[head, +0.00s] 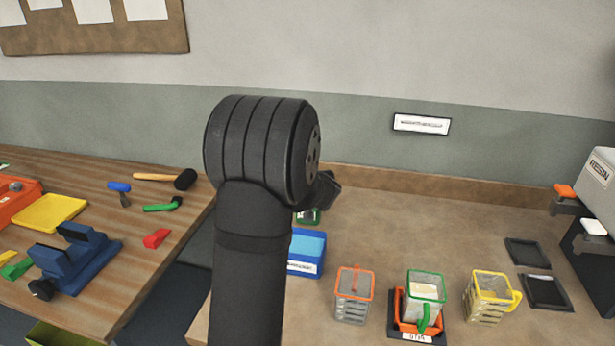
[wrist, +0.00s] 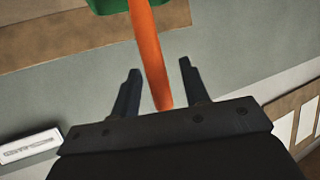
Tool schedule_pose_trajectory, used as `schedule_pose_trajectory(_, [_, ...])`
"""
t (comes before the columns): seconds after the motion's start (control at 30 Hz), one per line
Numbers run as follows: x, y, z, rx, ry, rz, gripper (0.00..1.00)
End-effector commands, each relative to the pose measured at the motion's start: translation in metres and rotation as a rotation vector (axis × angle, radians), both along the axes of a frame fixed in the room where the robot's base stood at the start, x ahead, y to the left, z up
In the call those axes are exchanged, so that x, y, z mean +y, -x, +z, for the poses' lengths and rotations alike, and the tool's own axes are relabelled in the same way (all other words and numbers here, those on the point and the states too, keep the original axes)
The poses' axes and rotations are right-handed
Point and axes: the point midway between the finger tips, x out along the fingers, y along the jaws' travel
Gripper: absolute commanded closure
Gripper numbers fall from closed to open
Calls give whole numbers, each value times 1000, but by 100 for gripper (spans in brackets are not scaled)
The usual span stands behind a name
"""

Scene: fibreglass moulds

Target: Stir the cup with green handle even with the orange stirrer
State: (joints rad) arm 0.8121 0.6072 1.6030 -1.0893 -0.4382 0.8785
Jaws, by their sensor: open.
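The cup with green handle (head: 426,286) sits in an orange holder (head: 400,325) with a "STIR" label at the lower right of the head view. Pale contents show inside it. The orange stirrer (wrist: 150,55) shows in the wrist view, running from a green container (wrist: 108,5) at the top edge down between my fingers. My gripper (wrist: 158,68) is open, one finger on each side of the stirrer, with gaps visible. In the head view my arm hides most of the gripper and the stirrer; a green rim (head: 308,216) shows just below it.
A cup with orange rim (head: 354,294) and a cup with yellow handle (head: 490,297) flank the holder. A blue box (head: 307,253) stands beside my arm. Dark pads (head: 546,291) and a machine (head: 597,185) are at right. A tool bench (head: 95,210) is at left.

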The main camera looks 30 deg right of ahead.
Motion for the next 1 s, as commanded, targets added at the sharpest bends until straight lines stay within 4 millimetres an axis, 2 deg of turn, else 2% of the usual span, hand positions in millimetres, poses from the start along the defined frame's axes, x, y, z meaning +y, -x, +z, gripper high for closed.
schedule_pose_trajectory(0.13, [-3,-7,-4,1,0,0,59])
schedule_pose_trajectory(0.43, [-3,-9,-4,0,0,0,59])
schedule_pose_trajectory(0.63, [-3,-8,-4,0,0,0,98])
schedule_pose_trajectory(0.83, [-3,-8,-1,-1,0,0,100])
schedule_pose_trajectory(1.0, [-3,-9,12,-1,2,2,100])
